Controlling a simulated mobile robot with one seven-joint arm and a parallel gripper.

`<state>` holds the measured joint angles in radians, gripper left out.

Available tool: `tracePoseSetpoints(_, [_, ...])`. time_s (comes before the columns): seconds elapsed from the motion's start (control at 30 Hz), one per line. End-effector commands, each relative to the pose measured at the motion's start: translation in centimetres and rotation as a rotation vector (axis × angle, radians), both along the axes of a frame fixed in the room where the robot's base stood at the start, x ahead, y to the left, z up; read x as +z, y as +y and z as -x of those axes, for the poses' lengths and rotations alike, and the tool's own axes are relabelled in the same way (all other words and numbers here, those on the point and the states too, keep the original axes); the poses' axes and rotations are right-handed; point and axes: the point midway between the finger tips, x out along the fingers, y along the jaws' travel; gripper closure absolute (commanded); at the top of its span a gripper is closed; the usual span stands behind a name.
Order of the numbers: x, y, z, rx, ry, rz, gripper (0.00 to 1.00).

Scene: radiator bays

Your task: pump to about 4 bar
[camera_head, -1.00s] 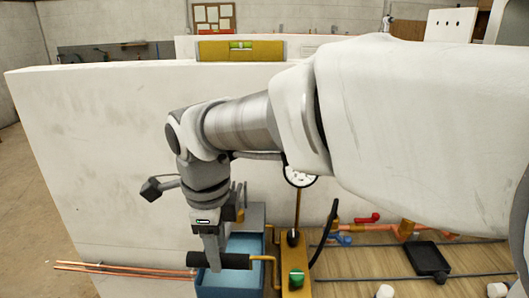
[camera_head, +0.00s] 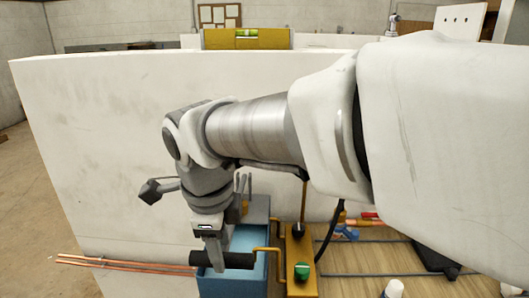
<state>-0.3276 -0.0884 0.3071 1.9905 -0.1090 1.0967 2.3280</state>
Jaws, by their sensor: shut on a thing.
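The test pump stands at the bottom middle. It has a blue open tank (camera_head: 228,284), a brass-coloured block (camera_head: 297,250) and a green knob (camera_head: 303,271). Its crank lever ends in a black handle (camera_head: 235,260). My gripper (camera_head: 216,256) comes down from above and is shut on the black handle, which lies across the tank. A thin brass stem (camera_head: 304,200) rises from the block. The gauge dial is hidden behind my arm, so no pressure can be read.
A white partition wall (camera_head: 90,150) stands right behind the pump. Copper pipes (camera_head: 125,264) stick out to the left. A black hose (camera_head: 330,232) leaves the block. A wooden board (camera_head: 372,258) with red and blue fittings and a black tray (camera_head: 436,262) lies to the right.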

Motion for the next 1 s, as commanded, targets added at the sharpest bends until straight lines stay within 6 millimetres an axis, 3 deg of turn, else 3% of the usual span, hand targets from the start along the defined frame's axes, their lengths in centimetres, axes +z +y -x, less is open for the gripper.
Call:
tracePoseSetpoints(0.03, [0.0, -0.3, -0.7, -0.007, -0.018, -0.002, 0.95])
tracePoseSetpoints(0.37, [0.1, -0.3, -0.7, -0.007, -0.020, -0.003, 0.95])
tracePoseSetpoints(1.0, [-1.6, -0.3, -0.6, -0.007, -0.066, 0.002, 0.95])
